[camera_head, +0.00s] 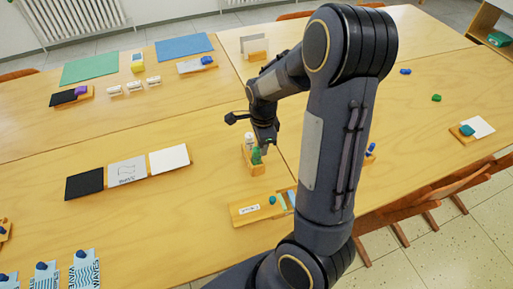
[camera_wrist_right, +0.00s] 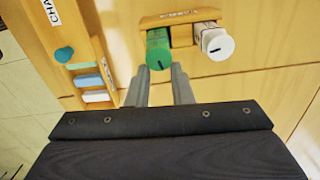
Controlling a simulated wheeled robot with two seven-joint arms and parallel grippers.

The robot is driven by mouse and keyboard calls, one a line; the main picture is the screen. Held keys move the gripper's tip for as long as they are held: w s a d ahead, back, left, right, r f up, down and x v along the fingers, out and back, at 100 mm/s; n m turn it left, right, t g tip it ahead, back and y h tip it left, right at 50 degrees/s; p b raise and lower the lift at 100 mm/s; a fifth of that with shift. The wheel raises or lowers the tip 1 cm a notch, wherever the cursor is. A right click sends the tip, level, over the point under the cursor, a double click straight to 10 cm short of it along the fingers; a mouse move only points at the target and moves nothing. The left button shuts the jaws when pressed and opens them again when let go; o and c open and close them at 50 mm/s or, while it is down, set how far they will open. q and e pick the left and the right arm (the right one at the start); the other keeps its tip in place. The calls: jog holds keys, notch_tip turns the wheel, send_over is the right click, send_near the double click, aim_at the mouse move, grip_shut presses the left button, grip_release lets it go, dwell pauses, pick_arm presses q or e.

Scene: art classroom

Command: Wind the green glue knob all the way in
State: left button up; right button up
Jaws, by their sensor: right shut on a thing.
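The green glue knob (camera_wrist_right: 158,48) sticks out of a small wooden holder (camera_wrist_right: 181,36) in the right wrist view, with a dark mark on its end. A white knob (camera_wrist_right: 217,42) sits beside it in the same holder. In the head view the green glue (camera_head: 256,156) stands in front of the white one (camera_head: 249,138) in the holder (camera_head: 255,170). My right gripper (camera_wrist_right: 161,78) is shut on the green knob, one finger on each side; it also shows in the head view (camera_head: 264,145). My left gripper is out of view.
A wooden tray (camera_head: 244,212) with a label and coloured pieces lies close in front of the holder. Black, grey and white cards (camera_head: 127,171) lie to the left. My right arm hides part of the table's right side. Bare tabletop lies between the cards and holder.

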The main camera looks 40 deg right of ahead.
dwell(0.5)
jog(key=shift+n, duration=0.6)
grip_shut()
jog(key=n, duration=0.5)
jog(key=shift+n, duration=0.3)
jog(key=o, duration=1.6)
grip_release()
jog(key=shift+c, duration=0.2)
jog(key=m, duration=0.2)
jog(key=shift+r+m+p, duration=0.15)
jog(key=shift+m+p, duration=0.15)
jog(key=shift+p, duration=0.05)
jog(key=m+p, duration=0.1)
jog(key=m, duration=0.2)
jog(key=shift+m, duration=0.6)
